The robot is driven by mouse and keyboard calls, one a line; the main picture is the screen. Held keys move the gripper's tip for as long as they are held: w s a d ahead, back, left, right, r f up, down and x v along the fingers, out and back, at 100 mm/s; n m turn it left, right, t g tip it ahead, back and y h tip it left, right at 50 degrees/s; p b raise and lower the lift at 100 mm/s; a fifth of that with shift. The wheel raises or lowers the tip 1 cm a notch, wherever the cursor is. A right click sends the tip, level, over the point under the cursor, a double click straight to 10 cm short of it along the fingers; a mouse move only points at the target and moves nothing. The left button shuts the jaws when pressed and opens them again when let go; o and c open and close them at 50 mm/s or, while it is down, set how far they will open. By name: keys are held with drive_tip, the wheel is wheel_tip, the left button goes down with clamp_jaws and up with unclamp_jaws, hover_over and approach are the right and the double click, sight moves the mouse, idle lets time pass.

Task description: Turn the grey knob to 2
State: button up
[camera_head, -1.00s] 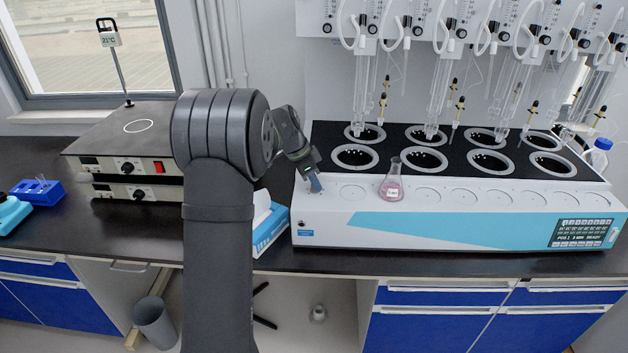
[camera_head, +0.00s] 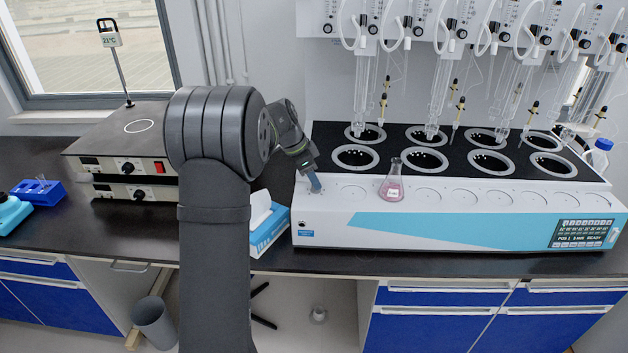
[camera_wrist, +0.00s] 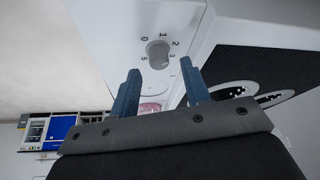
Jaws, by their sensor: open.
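The grey knob (camera_wrist: 158,54) is a round knob on the white top of the distiller, with small printed digits around it, among them 0, 1, 2, 3 and 5. Where its mark points is too small to tell. My gripper (camera_wrist: 160,68) is open, its two blue fingers apart, with the knob showing in the gap between and just beyond the tips. I see no contact. In the head view my gripper (camera_head: 315,183) is over the left end of the distiller's front ledge and hides the knob.
The white distiller (camera_head: 400,233) has glass columns behind. A flask with pink liquid (camera_head: 392,184) stands on the ledge right of my gripper. A tissue box (camera_head: 270,232) is at the left. Two stacked hotplates (camera_head: 110,150) stand further left.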

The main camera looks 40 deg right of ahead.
drive_tip(key=v, duration=1.5)
drive_tip(key=shift+a+r, duration=0.2)
drive_tip(key=x, duration=1.7)
drive_tip(key=shift+d+f, duration=0.15)
drive_tip(key=shift+d, duration=0.05)
